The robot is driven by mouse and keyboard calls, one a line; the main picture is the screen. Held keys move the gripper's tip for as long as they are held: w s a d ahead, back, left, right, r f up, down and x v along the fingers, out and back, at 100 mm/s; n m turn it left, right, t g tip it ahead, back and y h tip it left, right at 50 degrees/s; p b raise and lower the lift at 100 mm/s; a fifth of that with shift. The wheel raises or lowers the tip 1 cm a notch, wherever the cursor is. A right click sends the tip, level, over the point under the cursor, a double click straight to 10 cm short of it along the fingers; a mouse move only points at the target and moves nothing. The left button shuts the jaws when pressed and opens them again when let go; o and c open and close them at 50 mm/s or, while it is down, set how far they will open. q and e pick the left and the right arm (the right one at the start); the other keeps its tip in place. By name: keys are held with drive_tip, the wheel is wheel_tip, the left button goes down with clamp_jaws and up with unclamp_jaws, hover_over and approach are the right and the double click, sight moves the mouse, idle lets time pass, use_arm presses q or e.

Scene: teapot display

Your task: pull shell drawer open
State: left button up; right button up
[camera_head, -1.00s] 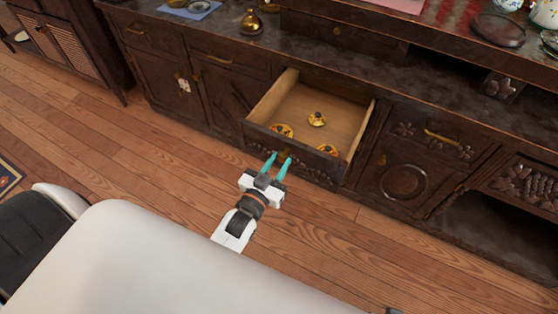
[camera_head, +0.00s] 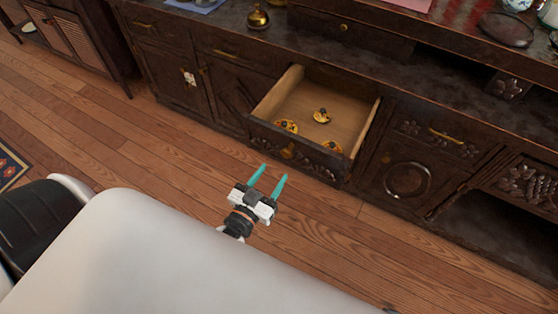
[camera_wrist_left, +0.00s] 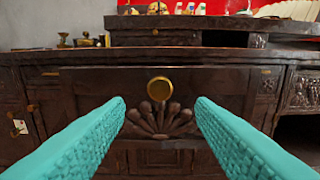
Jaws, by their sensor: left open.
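The shell drawer (camera_head: 298,152) is pulled out of the dark carved cabinet, and its light wooden inside shows in the head view. Several small gold-coloured items, one of them a gold piece (camera_head: 322,116), lie in it. In the left wrist view the drawer front (camera_wrist_left: 90,98) shows a carved shell and a round brass knob (camera_wrist_left: 160,88). The knob also shows in the head view (camera_head: 287,152). My left gripper (camera_head: 269,176) is open and empty, in front of the drawer and apart from the knob, which appears between its teal fingers in the wrist view. My right gripper is not in view.
The cabinet's other doors and drawers are shut, with a brass handle (camera_head: 445,136) to the right. A brass pot (camera_head: 258,18) stands on the top. Bare wooden floor (camera_head: 130,150) lies in front of the cabinet.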

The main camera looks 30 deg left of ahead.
use_arm(q)
drive_tip(key=s, duration=0.5)
drive_tip(key=shift+s+a, duration=0.1)
drive_tip(key=shift+s, duration=0.25)
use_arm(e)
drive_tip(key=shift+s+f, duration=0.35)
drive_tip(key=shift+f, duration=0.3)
use_arm(q)
wheel_tip(320, 180, down, 13)
drive_tip(key=d+g, duration=0.1)
drive_tip(key=g, duration=0.5)
drive_tip(key=s+f+m+g, duration=0.2)
drive_tip(key=s+f+g, duration=0.7)
drive_tip(key=f, duration=0.3)
drive_tip(key=s+a+g+p, duration=0.2)
drive_tip(key=s+a+p, duration=0.1)
drive_tip(key=s+p, duration=1.3)
drive_tip(key=shift+s+a+r+y, duration=0.2)
drive_tip(key=shift+s+r+y, duration=0.1)
drive_tip(key=shift+s, duration=0.15)
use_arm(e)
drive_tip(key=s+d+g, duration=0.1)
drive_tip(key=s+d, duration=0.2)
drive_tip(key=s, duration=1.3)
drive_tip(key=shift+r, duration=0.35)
